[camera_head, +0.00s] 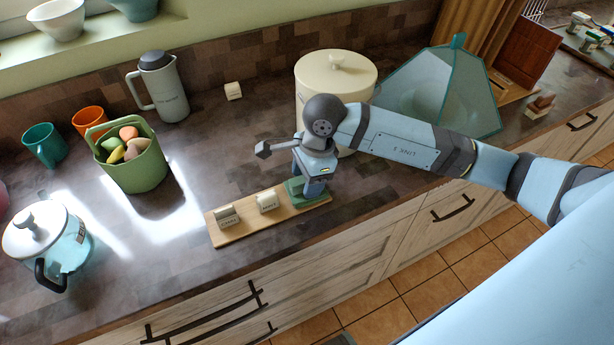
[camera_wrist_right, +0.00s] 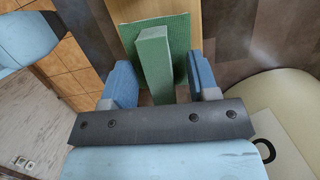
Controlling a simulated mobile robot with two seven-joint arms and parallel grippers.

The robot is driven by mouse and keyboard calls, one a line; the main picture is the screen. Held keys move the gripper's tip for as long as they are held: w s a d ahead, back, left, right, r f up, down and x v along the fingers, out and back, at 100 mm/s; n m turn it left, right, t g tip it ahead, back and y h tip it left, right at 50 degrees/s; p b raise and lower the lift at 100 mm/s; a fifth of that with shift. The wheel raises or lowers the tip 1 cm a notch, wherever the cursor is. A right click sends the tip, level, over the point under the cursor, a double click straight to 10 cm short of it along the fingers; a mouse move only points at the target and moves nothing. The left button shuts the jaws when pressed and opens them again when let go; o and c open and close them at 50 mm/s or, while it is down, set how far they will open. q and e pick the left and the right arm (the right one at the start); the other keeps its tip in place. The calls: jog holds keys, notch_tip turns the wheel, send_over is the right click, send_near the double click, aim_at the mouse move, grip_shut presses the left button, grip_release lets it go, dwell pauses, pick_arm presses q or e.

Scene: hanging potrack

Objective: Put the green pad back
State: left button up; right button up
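The green pad (camera_head: 295,188) is at the right end of a wooden board (camera_head: 240,231) on the counter. In the right wrist view the green pad (camera_wrist_right: 181,35) is a flat textured piece with a raised green block as its grip (camera_wrist_right: 154,62). My right gripper (camera_head: 311,185) points down over the pad. In the wrist view its two blue fingers (camera_wrist_right: 163,80) stand on either side of the green block, with a visible gap on the right; contact on the left cannot be told. The gripper hides part of the pad in the head view. My left gripper is not in view.
Two small labelled blocks, one left (camera_head: 227,216) and one middle (camera_head: 267,201), stand on the board. A cream canister (camera_head: 335,75) is close behind my right gripper. A green basket (camera_head: 134,165), a grey jug (camera_head: 162,88) and a glass pot (camera_head: 68,245) stand left.

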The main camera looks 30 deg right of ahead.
jog(key=v, duration=1.4)
jog(key=shift+b, duration=0.45)
jog(key=shift+s+a+f, duration=0.1)
